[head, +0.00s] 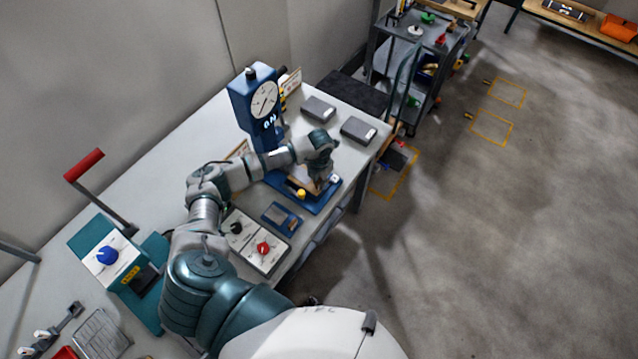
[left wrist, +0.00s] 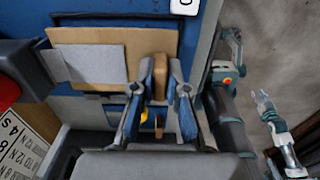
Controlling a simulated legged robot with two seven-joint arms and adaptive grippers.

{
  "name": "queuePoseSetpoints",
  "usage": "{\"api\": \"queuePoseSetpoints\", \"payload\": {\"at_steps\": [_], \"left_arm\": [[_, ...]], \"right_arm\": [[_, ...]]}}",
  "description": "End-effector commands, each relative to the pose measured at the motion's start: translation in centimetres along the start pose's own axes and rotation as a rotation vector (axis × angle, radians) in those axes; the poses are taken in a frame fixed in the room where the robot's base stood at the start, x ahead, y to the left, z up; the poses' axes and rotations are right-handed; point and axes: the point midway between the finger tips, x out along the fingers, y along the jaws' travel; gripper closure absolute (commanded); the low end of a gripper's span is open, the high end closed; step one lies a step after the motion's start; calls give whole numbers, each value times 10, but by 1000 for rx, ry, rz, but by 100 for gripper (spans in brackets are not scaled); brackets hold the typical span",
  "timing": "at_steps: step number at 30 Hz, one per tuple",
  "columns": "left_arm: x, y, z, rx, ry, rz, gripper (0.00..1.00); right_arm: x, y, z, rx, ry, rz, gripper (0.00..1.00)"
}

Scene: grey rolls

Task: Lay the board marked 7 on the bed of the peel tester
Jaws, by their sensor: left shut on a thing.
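The peel tester (head: 264,105) is a blue column with a round white dial, standing on the bench. Its blue bed (head: 327,200) lies at its foot. My left gripper (head: 319,172) is low over the bed and also shows in the left wrist view (left wrist: 165,78). In the head view the board (head: 301,184) is partly hidden by the gripper. No 7 is readable.
A white panel with knobs (head: 256,241) and a small blue-grey block (head: 281,218) are in front. A teal device with a red lever (head: 110,255) stands left. A loaded trolley (head: 415,60) is beyond the bench.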

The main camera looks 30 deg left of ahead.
Motion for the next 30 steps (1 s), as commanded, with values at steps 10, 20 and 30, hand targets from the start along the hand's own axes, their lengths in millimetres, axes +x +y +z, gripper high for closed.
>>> {"api": "queuePoseSetpoints", "payload": {"at_steps": [10,20,30], "left_arm": [[24,2,0,0,-1,-2,100],[24,2,0,1,0,-2,61],[-1,2,1,3,-5,0,61]], "right_arm": [[-2,-1,-1,0,-2,2,60],[-2,-2,-1,1,-1,1,60],[1,-2,-1,1,-1,0,60]]}}
